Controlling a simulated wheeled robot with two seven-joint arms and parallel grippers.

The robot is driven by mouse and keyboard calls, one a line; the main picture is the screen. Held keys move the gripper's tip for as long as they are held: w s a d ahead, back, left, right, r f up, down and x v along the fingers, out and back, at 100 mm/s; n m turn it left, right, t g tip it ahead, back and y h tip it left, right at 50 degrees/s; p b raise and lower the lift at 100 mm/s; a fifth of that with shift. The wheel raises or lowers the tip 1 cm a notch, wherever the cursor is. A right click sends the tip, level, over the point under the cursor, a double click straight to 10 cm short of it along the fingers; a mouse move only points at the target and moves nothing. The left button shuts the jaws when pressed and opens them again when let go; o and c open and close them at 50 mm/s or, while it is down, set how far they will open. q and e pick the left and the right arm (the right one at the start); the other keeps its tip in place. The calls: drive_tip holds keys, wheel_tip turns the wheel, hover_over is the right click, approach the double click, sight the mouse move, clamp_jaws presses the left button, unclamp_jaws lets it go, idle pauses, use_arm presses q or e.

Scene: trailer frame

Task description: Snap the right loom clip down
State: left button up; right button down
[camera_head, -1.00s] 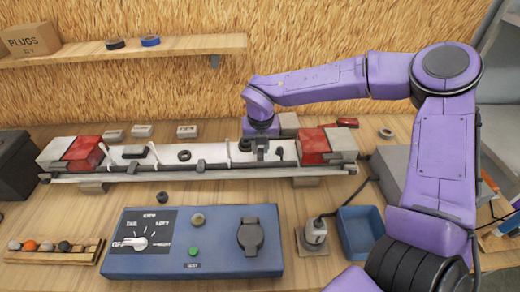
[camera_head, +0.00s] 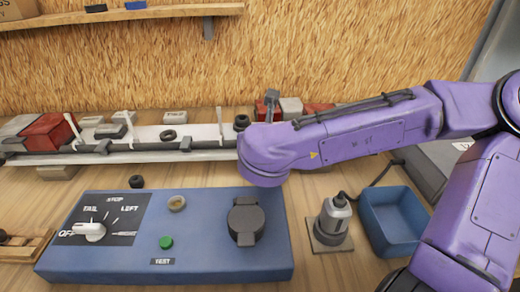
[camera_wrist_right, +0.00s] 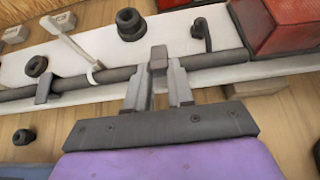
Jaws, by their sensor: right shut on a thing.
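The right loom clip (camera_wrist_right: 158,60), a small dark grey block, stands at the dark loom (camera_wrist_right: 205,60) on the white trailer bar. My right gripper (camera_wrist_right: 158,88) is shut on it, with one grey finger on either side. I cannot tell whether the clip is fully down. In the head view, my purple right forearm and wrist hide the gripper and this clip. Two similar grey clips, the middle one (camera_head: 186,144) and the left one (camera_head: 103,146), sit on the loom further left. My left gripper is not in view.
White upright straps (camera_head: 129,123) stand along the bar. A red lamp (camera_wrist_right: 280,22) is right of my gripper. In front are the blue test box (camera_head: 190,240), a grey device (camera_head: 334,220) with a cable and a blue bin (camera_head: 393,218).

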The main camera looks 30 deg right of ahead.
drive_tip(key=shift+s+a+f+t+h+b, duration=0.2)
drive_tip(key=shift+f+t+h+b, duration=0.45)
drive_tip(key=shift+b, duration=0.55)
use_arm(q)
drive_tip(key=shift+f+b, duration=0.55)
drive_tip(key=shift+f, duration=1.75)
use_arm(e)
drive_tip(key=shift+s+t, duration=0.15)
drive_tip(key=shift+t, duration=0.4)
